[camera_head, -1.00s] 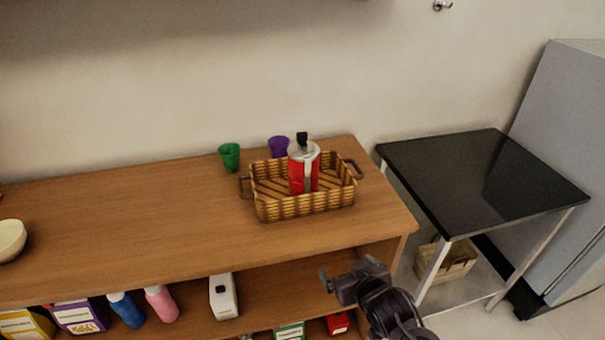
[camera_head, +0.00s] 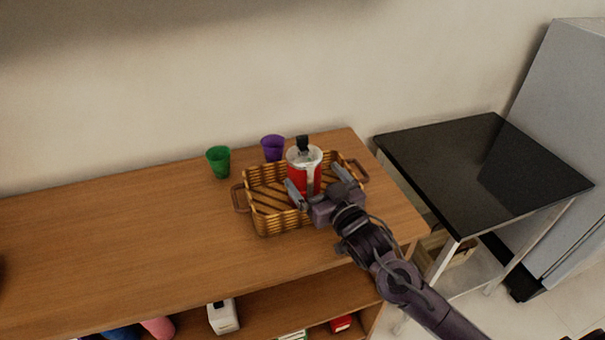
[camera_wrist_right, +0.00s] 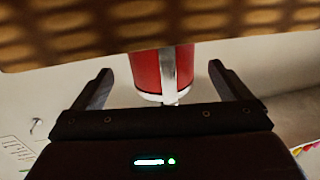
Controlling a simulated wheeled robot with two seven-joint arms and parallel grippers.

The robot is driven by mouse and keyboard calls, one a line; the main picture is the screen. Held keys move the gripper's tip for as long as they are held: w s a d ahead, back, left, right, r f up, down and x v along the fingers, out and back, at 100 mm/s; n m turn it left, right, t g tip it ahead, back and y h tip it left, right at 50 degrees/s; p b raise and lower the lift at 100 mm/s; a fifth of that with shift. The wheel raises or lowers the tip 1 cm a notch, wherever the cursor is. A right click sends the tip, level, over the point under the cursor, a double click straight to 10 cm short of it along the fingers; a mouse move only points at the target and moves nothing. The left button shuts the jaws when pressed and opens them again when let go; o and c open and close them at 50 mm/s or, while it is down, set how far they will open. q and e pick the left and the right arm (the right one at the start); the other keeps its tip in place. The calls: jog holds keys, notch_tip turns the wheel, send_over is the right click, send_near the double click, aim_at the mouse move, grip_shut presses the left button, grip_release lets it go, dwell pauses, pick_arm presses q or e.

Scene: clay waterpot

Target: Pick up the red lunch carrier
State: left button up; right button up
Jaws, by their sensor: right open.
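The red lunch carrier (camera_head: 298,178) stands upright in the wicker basket (camera_head: 268,225). It is a red cylinder with a whitish lid, a dark knob on top and a pale metal strip down its side. My right gripper (camera_head: 316,184) is open, at the basket's near right side, with its fingers pointing at the carrier. In the right wrist view the carrier (camera_wrist_right: 148,72) shows between and beyond the two open fingers (camera_wrist_right: 160,88). The carrier's lower part is partly hidden by my gripper. My left gripper is not in view.
A green cup (camera_head: 218,162) and a purple cup (camera_head: 272,148) stand behind the basket on the wooden counter (camera_head: 130,240). A black-topped table (camera_head: 485,175) is to the right. The counter's left part is mostly clear. A shelf below holds several items.

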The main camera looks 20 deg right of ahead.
jog(key=shift+w+a+r, duration=0.15)
jog(key=shift+w+r, duration=0.1)
jog(key=shift+w, duration=0.2)
jog(key=w, duration=0.1)
jog(key=w+p, duration=0.1)
jog(key=w, duration=0.1)
jog(key=shift+w+a, duration=0.3)
jog(key=shift+a, duration=0.1)
jog(key=shift+w+a, duration=0.1)
jog(key=shift+w, duration=0.2)
jog(key=c, duration=1.5)
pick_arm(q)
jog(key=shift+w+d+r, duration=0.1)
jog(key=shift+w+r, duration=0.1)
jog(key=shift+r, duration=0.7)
